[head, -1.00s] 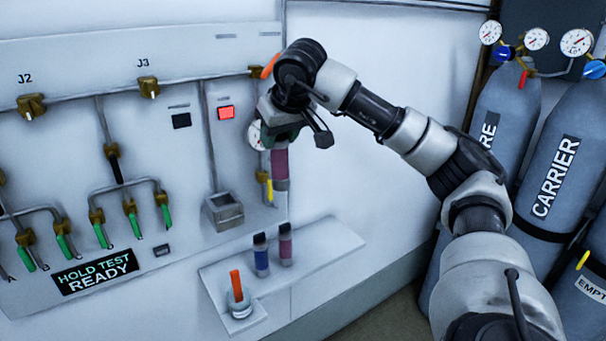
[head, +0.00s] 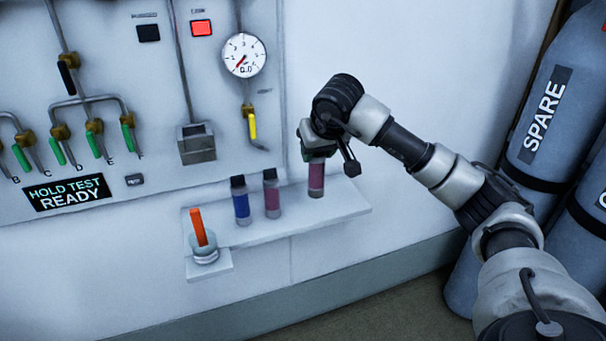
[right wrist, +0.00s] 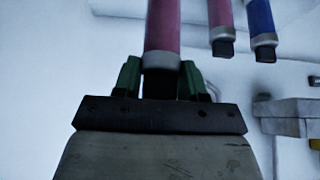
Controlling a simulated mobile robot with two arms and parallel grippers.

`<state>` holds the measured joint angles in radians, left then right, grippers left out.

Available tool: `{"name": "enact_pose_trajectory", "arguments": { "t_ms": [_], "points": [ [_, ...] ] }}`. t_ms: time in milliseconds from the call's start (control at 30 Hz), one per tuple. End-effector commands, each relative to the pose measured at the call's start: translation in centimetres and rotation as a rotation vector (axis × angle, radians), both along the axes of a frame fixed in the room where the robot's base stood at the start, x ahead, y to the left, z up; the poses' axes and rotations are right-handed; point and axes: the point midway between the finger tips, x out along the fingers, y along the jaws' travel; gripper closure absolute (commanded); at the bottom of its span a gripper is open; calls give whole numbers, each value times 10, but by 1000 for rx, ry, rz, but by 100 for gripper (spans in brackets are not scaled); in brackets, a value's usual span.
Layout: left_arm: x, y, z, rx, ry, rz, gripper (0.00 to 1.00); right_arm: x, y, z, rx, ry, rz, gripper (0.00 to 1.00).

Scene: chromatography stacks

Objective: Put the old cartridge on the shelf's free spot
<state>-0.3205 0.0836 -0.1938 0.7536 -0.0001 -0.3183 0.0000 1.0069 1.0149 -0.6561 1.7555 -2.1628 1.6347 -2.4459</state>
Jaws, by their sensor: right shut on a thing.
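The old cartridge (head: 316,178) is a purple-pink cylinder with a pale lower end, upright at the right part of the shelf (head: 345,203). My right gripper (head: 318,151) is shut on its top end. In the right wrist view the green fingers (right wrist: 160,82) close around the dark cap below the pink body (right wrist: 177,25). The cartridge's lower end is at or just above the shelf surface; I cannot tell whether it touches. A blue cartridge (head: 241,203) and another purple-pink cartridge (head: 271,195) stand upright to its left on the shelf. My left gripper is not in view.
An orange stick stands in a round holder (head: 203,253) at the shelf's left front. A grey box (head: 196,145), a gauge (head: 244,55) and a yellow-handled valve (head: 252,124) are on the wall panel. Gas cylinders (head: 545,135) stand at the right. The shelf's right end is bare.

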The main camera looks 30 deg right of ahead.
Motion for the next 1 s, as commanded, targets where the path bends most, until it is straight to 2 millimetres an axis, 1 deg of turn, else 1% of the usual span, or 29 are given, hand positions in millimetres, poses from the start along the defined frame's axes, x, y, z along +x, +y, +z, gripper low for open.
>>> {"name": "enact_pose_trajectory", "arguments": {
  "t_ms": [33, 100, 200, 300, 367, 500, 633, 700, 1000],
  "points": [
    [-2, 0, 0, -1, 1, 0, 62, 12, 4, -7, 4, 1, 1, 100],
    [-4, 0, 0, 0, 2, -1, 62, 26, 7, -15, 5, 1, 0, 100],
    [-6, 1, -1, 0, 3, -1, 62, 41, 9, -24, 2, -1, 0, 100],
    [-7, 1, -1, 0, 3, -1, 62, 50, 10, -30, 1, 0, 0, 100],
    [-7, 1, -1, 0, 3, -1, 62, 52, 11, -32, -1, -1, 1, 100],
    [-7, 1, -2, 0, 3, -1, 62, 51, 11, -53, -1, 4, 1, 100],
    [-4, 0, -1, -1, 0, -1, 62, 52, 11, -68, 0, 1, 1, 100],
    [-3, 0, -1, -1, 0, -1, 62, 52, 10, -72, -1, 0, 0, 100],
    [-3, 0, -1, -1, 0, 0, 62, 52, 10, -72, -2, -2, 0, 100]
  ]
}}
